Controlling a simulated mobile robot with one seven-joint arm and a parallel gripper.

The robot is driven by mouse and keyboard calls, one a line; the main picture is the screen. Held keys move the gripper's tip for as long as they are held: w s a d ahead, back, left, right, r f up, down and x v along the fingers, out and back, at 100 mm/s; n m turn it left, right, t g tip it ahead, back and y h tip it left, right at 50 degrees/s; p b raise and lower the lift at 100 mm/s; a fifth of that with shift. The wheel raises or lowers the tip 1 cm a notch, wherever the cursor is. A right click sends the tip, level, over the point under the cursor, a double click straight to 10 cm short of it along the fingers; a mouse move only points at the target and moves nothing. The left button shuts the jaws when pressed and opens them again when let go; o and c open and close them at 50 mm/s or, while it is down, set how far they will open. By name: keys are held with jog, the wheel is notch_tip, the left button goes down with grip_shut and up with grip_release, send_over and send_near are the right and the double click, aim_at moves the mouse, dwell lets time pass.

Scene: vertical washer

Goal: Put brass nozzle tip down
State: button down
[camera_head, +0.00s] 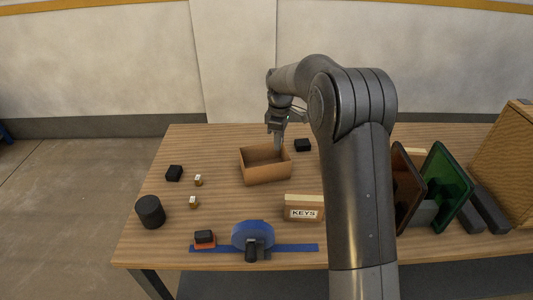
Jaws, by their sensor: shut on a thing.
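My gripper (279,139) points down at the back edge of an open brown box (266,173). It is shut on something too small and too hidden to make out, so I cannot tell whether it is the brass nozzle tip. Two small brass-coloured pieces with white tops stand on the table left of the box: one farther back (198,181) and one nearer the front (193,203). My gripper is well away from both.
A black block (303,145) lies right of the box, another (174,173) at left. A black cylinder (150,212), a blue round tool (253,236) and a KEYS box (303,208) stand nearer. Upright panels (445,187) crowd the right. The wooden table (225,215) has free room left of centre.

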aim_at(264, 155)
jog(key=w+a+f+n, duration=0.1)
jog(key=f, duration=0.2)
jog(key=w+a+f+n, duration=0.1)
jog(key=a+f, duration=0.1)
jog(key=f, duration=0.1)
jog(key=w+a+f+n, duration=0.1)
jog(key=a+f, duration=0.1)
jog(key=f, duration=0.1)
jog(key=shift+w+f+n, duration=0.2)
jog(key=shift+f+n, duration=0.1)
jog(key=shift+f, duration=0.05)
jog(key=shift+d+f, duration=0.1)
jog(key=shift+f, duration=2.15)
jog(key=shift+f, duration=0.1)
jog(key=c, duration=1.2)
grip_release()
jog(key=shift+o, duration=0.2)
